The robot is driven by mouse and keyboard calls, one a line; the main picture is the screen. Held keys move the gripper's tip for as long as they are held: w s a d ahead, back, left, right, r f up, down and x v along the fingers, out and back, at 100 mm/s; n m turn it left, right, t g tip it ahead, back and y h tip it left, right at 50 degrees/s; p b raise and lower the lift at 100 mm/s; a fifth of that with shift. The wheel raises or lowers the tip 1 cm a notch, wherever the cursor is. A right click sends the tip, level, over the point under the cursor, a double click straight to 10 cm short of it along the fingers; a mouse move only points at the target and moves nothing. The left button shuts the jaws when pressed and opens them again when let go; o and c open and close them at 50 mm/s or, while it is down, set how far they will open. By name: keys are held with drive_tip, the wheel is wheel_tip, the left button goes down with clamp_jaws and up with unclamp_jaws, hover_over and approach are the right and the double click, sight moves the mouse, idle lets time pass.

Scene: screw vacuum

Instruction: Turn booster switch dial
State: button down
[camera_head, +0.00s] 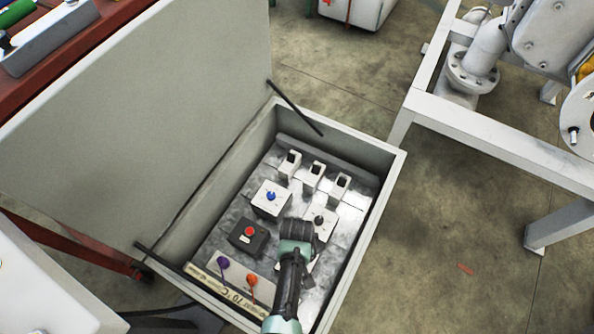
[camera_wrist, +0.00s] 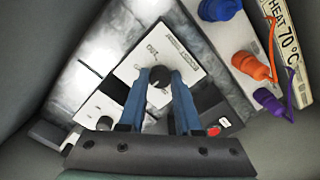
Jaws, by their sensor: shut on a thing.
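The black dial (camera_wrist: 159,97) stands on a white switch box (camera_wrist: 182,52) with printed lettering, too small to read fully. In the wrist view, the two blue fingers of my gripper (camera_wrist: 160,82) are on either side of the dial and shut on it. In the head view, my gripper (camera_head: 296,247) reaches down into the open cabinet and hides this dial and most of its box.
The cabinet (camera_head: 392,178) has its lid (camera_head: 150,110) raised. Nearby are a white box with a blue knob (camera_head: 271,196), another with a black knob (camera_head: 319,220), a red button (camera_head: 249,231), and purple (camera_head: 222,262) and orange (camera_head: 252,281) plugs. Cabinet walls surround my gripper.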

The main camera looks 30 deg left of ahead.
drive_tip(key=shift+n, duration=0.4)
drive_tip(key=c, duration=0.6)
unclamp_jaws()
wheel_tip(320, 180, up, 13)
drive_tip(key=p, duration=0.6)
drive_tip(key=shift+p, duration=0.4)
